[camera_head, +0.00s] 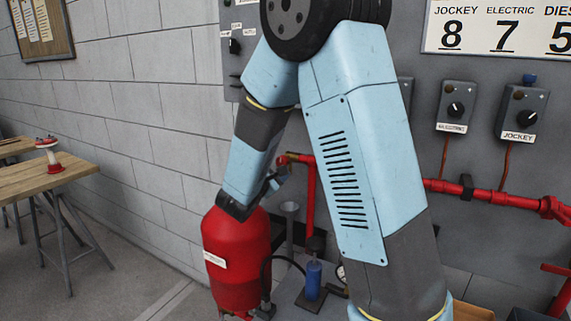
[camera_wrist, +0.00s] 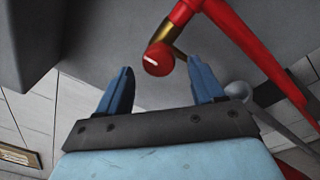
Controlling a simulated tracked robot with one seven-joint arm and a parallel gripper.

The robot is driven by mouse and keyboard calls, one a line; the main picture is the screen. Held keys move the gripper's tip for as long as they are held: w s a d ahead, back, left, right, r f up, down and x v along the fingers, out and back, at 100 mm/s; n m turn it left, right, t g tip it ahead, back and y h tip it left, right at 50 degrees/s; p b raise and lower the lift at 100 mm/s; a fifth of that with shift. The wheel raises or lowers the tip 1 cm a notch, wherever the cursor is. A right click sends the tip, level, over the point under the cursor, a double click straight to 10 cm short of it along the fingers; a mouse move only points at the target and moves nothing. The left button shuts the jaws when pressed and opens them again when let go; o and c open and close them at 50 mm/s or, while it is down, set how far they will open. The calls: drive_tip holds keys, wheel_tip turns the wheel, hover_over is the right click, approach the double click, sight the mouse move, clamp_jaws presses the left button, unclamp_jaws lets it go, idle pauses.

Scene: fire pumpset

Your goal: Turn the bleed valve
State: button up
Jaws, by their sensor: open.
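The bleed valve is a round red knob (camera_wrist: 158,60) with a white line on its face, on a brass stem from a red pipe (camera_wrist: 232,45). In the wrist view it lies beyond and between my two blue fingers, nearer the middle of the gap. My gripper (camera_wrist: 160,85) is open and its fingers do not appear to touch the knob. In the head view the small red knob (camera_head: 282,160) shows at the end of the red pipe (camera_head: 309,195), just above my gripper (camera_head: 277,180), which is partly hidden by my arm.
A red tank (camera_head: 236,262) stands below my wrist. A grey funnel (camera_head: 289,210) and a blue cylinder (camera_head: 314,272) stand beside it. Control boxes labelled electric (camera_head: 456,108) and jockey (camera_head: 521,112) hang on the grey panel. A wooden table (camera_head: 50,180) is at the left.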

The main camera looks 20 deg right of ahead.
sight(280, 164)
drive_tip(key=shift+x, duration=2.15)
drive_tip(key=shift+c, duration=0.4)
